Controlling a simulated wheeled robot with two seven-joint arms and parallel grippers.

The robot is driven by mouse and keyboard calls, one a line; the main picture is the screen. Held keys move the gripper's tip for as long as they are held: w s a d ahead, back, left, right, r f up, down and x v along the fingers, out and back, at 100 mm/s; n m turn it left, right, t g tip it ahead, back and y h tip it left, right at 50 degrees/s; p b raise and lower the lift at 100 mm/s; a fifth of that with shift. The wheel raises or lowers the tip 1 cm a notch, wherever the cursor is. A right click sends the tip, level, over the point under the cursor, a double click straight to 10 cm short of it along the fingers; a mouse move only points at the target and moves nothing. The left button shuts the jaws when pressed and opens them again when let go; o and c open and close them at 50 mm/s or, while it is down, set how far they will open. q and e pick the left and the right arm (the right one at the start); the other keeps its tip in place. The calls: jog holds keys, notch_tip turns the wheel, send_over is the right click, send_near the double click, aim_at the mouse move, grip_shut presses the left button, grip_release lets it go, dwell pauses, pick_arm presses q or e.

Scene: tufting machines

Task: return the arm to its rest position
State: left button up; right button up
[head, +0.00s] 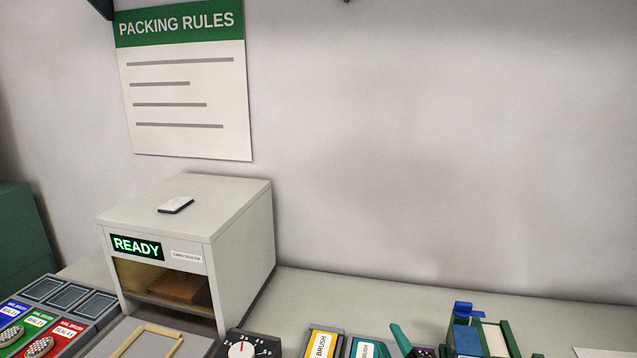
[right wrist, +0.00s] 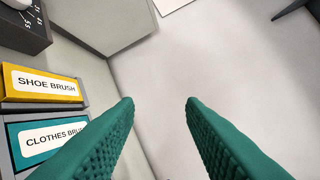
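My right gripper (right wrist: 158,102) has its two green ribbed fingers spread well apart in the right wrist view. Nothing is between them, and the pale wall and counter show behind. In the head view a teal finger of the right gripper (head: 400,340) shows low at the bottom edge, just right of the clothes brush label; most of the gripper and arm is cut off or hidden there. My left gripper is in neither view.
A grey machine (head: 245,240) reading READY stands left of centre. A black dial box (head: 252,345), yellow (head: 320,345) and teal (head: 365,349) brush labels, and a green-and-blue holder (head: 480,335) line the front. Brush bins (head: 50,320) are left. The wall carries a packing poster (head: 185,80).

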jog(key=s+d+f+m+g+h, duration=0.2)
jog(key=s+d+f+m+g, duration=0.15)
jog(key=s+f, duration=0.25)
jog(key=s+d+f+m+g+h, duration=0.2)
jog(key=s+d+f+m+g, duration=0.1)
jog(key=s+f+m+g, duration=0.25)
jog(key=s+f+m+g+y, duration=0.1)
jog(key=s+f+m+g, duration=0.15)
jog(key=s, duration=0.65)
jog(key=s+f+m+g, duration=0.1)
jog(key=s+f+g, duration=0.2)
jog(key=s, duration=0.5)
notch_tip(320, 180, down, 32)
jog(key=s+g+b, duration=0.1)
jog(key=b, duration=0.5)
jog(key=s+d+f+b, duration=0.2)
jog(key=s+f, duration=0.6)
jog(key=f, duration=0.2)
jog(key=s+d+f+g+b, duration=0.1)
jog(key=s+f+b, duration=0.1)
jog(key=s+f, duration=0.6)
notch_tip(320, 180, down, 3)
jog(key=shift+s+d+r, duration=0.15)
jog(key=shift+s+d, duration=0.25)
